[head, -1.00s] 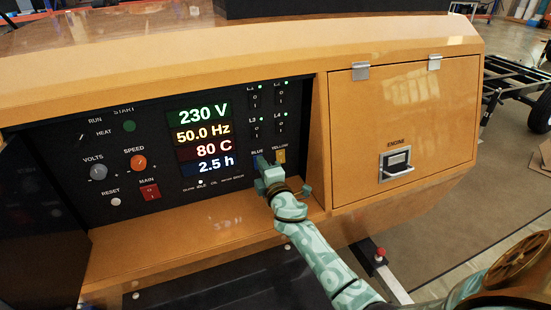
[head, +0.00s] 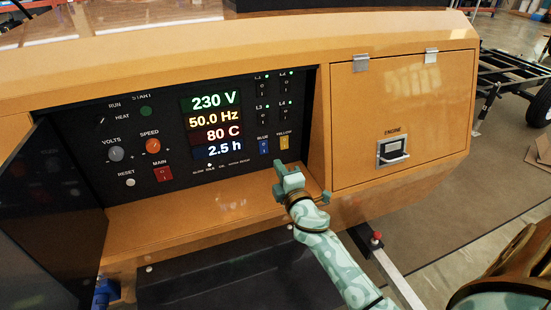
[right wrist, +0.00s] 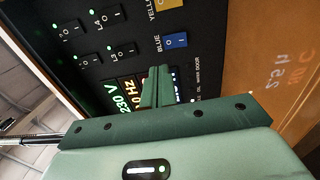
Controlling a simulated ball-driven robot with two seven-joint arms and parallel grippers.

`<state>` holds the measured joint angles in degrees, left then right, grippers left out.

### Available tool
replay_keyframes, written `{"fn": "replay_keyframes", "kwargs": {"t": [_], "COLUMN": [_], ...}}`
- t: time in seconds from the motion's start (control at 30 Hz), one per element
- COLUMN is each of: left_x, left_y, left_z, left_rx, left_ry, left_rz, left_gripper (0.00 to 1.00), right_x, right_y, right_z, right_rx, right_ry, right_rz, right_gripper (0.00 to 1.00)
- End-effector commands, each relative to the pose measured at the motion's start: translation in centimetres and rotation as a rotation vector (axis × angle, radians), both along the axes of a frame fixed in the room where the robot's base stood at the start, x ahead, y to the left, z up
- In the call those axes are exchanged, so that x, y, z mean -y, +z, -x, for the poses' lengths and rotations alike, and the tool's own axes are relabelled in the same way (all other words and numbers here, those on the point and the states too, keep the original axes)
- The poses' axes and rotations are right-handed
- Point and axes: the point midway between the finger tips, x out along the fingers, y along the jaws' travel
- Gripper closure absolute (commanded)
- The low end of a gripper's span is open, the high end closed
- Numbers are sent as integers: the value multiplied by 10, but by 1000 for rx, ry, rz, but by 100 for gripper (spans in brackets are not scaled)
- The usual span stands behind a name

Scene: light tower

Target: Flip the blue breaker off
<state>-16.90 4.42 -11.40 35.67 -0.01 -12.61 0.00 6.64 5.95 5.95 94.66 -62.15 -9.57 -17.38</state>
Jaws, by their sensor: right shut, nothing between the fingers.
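The blue breaker (head: 264,147) is a small blue rocker at the lower right of the black control panel, under the label BLUE. It also shows in the right wrist view (right wrist: 176,40), with its O and I marks. I cannot tell which way it is tipped. The yellow breaker (head: 284,143) is just right of it. My right gripper (head: 279,167) is shut and empty, in front of and below the blue breaker and apart from it. Its fingers show in the right wrist view (right wrist: 156,86), pointing at the panel. My left gripper is not in view.
An orange ledge (head: 190,215) runs below the panel. An open dark door (head: 60,200) stands at the left. Several black breakers with green lights, a red MAIN switch (head: 163,174) and lit displays (head: 212,125) share the panel. A closed orange door (head: 400,120) is at the right.

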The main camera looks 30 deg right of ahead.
Motion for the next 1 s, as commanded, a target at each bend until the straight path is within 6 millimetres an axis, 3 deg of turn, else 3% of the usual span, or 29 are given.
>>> {"fn": "replay_keyframes", "kwargs": {"t": [0.1,0.3,1.0], "left_x": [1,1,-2], "left_y": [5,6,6], "left_z": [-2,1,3], "left_rx": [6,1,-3], "left_ry": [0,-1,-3], "left_rz": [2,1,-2], "left_gripper": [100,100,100], "right_x": [-4,-7,-7], "right_y": [3,4,4], "right_z": [18,32,33], "right_rx": [-1,0,-1], "right_ry": [-1,-1,-1], "right_rz": [0,1,1], "right_gripper": [100,100,100]}}
